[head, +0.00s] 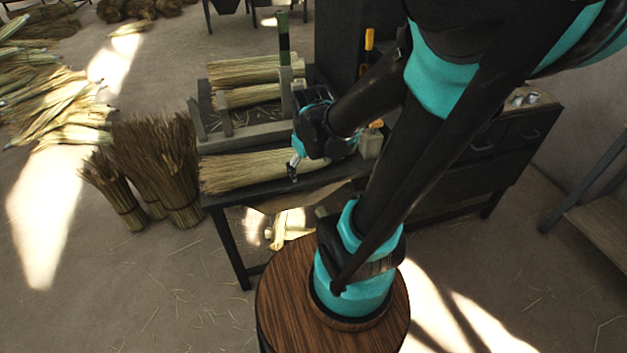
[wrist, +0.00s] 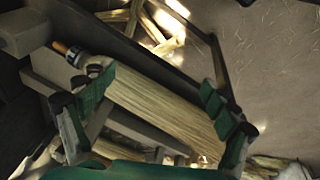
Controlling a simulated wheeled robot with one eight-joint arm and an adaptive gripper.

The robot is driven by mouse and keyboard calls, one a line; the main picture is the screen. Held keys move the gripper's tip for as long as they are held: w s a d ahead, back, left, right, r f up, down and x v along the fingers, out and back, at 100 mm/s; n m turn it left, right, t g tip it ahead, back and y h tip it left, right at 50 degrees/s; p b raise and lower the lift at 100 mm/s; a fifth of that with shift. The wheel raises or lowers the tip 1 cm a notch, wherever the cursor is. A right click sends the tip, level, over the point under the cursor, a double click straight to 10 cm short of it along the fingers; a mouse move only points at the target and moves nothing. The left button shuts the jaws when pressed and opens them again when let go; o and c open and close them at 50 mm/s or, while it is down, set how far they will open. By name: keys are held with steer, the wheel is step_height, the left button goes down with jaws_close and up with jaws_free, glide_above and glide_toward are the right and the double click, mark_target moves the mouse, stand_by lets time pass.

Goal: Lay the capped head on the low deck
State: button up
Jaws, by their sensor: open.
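A straw broom head (head: 240,172) lies flat along the front of the dark workbench (head: 225,199), its loose ends to the left.
More straw bundles (head: 255,72) lie in a rack behind the head, beside a green-topped post (head: 283,40). Upright sheaves (head: 160,170) stand on the floor left of the bench. A drawer cabinet (head: 505,140) adjoins at right. Floor in front is mostly clear.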

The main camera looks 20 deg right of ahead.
steer(key=s+m, duration=0.1)
steer(key=s+f+m, duration=0.1)
steer(key=s, duration=0.1)
steer(key=s+m+t, duration=0.1)
steer(key=m, duration=0.1)
steer(key=shift+s+a+f+y, duration=0.15)
steer(key=shift+s+f+y, duration=0.05)
steer(key=shift+f+y, duration=0.2)
stand_by(0.8)
